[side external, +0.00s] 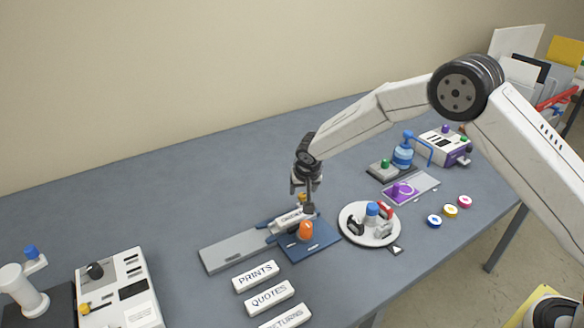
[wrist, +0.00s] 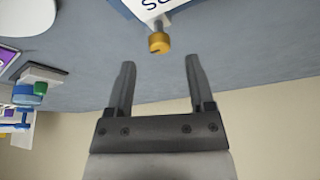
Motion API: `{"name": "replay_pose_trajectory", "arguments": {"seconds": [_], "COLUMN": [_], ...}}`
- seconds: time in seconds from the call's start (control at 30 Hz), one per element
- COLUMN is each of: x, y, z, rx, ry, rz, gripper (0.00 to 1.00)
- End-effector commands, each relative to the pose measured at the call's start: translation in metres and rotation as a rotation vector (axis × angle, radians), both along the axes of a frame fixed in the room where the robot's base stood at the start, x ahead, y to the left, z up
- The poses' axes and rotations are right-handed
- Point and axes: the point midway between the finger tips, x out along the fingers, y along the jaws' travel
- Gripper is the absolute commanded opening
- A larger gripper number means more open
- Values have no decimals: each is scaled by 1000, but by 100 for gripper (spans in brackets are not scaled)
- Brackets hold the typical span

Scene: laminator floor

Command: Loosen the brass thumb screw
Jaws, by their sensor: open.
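The brass thumb screw (wrist: 160,43) shows in the wrist view just beyond the fingertips, with a dark slot on its face. It sits on a short shank at the edge of a white lettered block (wrist: 152,6) that is cut off by the frame. My gripper (wrist: 160,62) is open and empty, its two fingers apart to the left and right of the line to the screw. In the side view my gripper (side external: 306,186) points down at the back of the blue fixture (side external: 318,242). A bit of the brass screw (side external: 302,197) shows there, partly hidden by the gripper.
An orange knob (side external: 306,231) stands on the fixture close to my gripper. A grey slide plate (side external: 228,252) lies left of it, and a round white tray (side external: 352,213) with small items right of it. Labelled blocks (side external: 269,295) lie in front. The table behind is clear.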

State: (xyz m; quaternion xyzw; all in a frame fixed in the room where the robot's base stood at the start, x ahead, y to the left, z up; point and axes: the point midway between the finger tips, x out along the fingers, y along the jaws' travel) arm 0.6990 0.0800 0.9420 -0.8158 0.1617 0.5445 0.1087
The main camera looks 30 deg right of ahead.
Motion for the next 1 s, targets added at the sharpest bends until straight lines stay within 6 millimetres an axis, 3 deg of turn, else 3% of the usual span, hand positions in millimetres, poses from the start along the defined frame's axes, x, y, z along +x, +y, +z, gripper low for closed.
{"name": "replay_pose_trajectory", "arguments": {"seconds": [0.3,0.7,0.9,0.93,1.0], "x": [9,10,10,10,10], "y": [-4,-5,-4,-4,-4], "z": [-23,-26,-26,-26,-26], "rx": [0,0,0,0,0], "ry": [0,-1,-1,-1,-1], "rz": [0,0,0,0,0], "gripper": [69,69,5,0,0]}}
